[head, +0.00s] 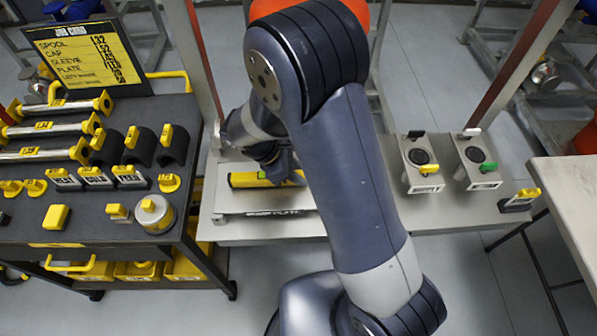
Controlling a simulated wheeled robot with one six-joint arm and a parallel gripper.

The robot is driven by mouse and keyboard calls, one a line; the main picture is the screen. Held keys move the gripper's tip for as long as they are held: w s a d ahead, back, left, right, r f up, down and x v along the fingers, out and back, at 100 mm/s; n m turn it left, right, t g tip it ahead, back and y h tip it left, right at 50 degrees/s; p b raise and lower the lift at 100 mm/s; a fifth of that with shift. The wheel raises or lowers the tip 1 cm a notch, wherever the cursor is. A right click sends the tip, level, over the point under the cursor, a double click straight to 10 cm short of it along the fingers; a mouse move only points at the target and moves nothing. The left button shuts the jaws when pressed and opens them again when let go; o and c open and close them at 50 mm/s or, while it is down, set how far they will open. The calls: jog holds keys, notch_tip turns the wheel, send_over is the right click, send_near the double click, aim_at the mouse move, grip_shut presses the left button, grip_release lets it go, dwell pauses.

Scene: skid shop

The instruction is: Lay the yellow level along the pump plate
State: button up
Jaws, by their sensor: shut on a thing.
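The yellow level (246,179) is a long yellow bar with dark parts. It lies lengthwise left to right over the pump plate (280,201), a pale grey raised plate on the grey bench. My gripper (279,172) is above the level, shut on it near its middle. My arm hides the right part of the level and of the plate. I cannot tell whether the level touches the plate or is slightly above it.
Two grey units (421,163) with coloured handles stand right of my arm. A pale table (575,200) is at far right.

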jog(key=shift+f, duration=0.3)
jog(key=o, duration=1)
jog(key=shift+c, duration=0.5)
jog(key=shift+r, duration=0.15)
notch_tip(320, 180, up, 8)
jog(key=p, duration=0.6)
jog(key=shift+f, duration=0.2)
notch_tip(320, 180, down, 8)
jog(key=b, duration=0.6)
